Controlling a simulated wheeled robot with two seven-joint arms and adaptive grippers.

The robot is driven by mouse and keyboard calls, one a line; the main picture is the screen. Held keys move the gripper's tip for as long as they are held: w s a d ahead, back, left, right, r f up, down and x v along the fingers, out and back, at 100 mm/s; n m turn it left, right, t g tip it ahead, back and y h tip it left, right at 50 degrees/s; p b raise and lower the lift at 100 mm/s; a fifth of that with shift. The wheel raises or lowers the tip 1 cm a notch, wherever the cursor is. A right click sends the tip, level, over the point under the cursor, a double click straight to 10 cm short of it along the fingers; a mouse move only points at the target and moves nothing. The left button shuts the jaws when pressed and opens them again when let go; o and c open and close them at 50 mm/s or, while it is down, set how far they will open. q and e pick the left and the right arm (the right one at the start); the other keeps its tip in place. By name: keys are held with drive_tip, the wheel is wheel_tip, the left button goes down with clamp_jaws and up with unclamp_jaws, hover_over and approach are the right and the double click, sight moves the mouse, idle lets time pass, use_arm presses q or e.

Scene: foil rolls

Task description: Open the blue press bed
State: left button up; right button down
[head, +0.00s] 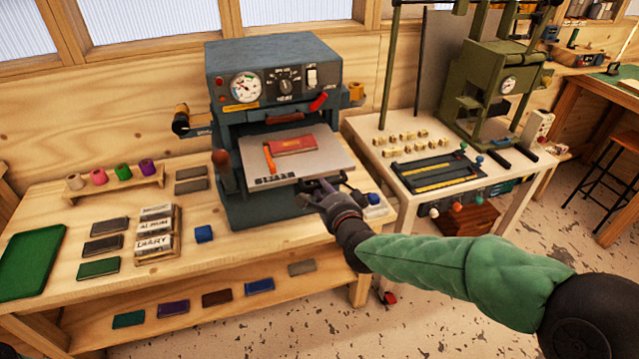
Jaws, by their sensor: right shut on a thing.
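The blue press (275,95) stands on the wooden bench, with a gauge, dials and a red switch on its front. Its grey bed (325,156) sticks out of the front opening toward me. A red book-like piece (294,145) and an orange strip (269,158) lie on the bed. My right gripper (325,192) is at the front edge of the bed, shut on what looks like its handle; the fingers hide most of the grip. My left gripper is not in view.
Foil rolls (122,172) stand in a rack at the left. A green press (490,95) stands on a pale table at the right.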

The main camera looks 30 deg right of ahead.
drive_tip(key=shift+v, duration=0.85)
drive_tip(key=shift+f, duration=0.2)
drive_tip(key=c, duration=1.1)
unclamp_jaws()
drive_tip(key=v, duration=1.2)
